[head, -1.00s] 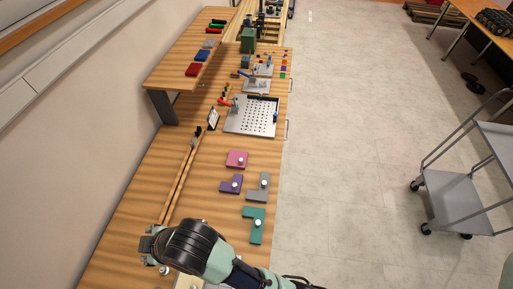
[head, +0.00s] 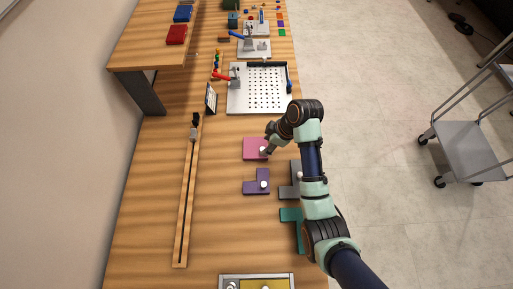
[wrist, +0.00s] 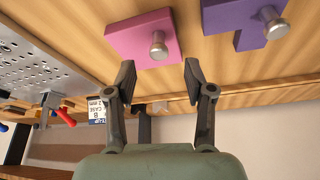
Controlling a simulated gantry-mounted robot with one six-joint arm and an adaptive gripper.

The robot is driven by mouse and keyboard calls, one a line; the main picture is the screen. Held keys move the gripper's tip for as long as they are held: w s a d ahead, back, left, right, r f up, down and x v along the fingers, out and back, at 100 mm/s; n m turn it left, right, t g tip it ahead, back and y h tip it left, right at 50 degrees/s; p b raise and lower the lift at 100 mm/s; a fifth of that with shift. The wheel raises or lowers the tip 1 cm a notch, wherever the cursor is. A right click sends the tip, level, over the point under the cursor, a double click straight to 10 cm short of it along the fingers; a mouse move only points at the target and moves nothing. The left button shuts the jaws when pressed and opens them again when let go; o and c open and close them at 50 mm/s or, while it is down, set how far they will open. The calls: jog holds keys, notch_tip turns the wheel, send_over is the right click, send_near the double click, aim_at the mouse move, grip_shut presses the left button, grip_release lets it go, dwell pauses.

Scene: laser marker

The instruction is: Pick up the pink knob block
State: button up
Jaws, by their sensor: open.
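The pink knob block (head: 253,148) lies flat on the wooden table, with a round silver knob on top. In the wrist view the pink block (wrist: 138,34) is at the top centre, and its knob (wrist: 158,46) points toward my gripper. My gripper (wrist: 155,72) is open, its two fingers spread on either side of the knob's line in that view, with nothing between the tips. In the head view my gripper (head: 267,150) is at the block's right side, close to the knob. Whether the fingers touch the knob cannot be told.
A purple block (head: 256,186) lies just nearer than the pink one. A grey block (head: 296,170) and a teal block (head: 291,215) are partly hidden by my arm. A perforated plate (head: 258,90) lies beyond. A wooden rail (head: 187,205) lies left.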

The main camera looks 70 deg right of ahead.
aim_at(262, 149)
jog(key=b+x, duration=0.1)
jog(key=x, duration=0.4)
jog(key=shift+c, duration=0.3)
grip_shut()
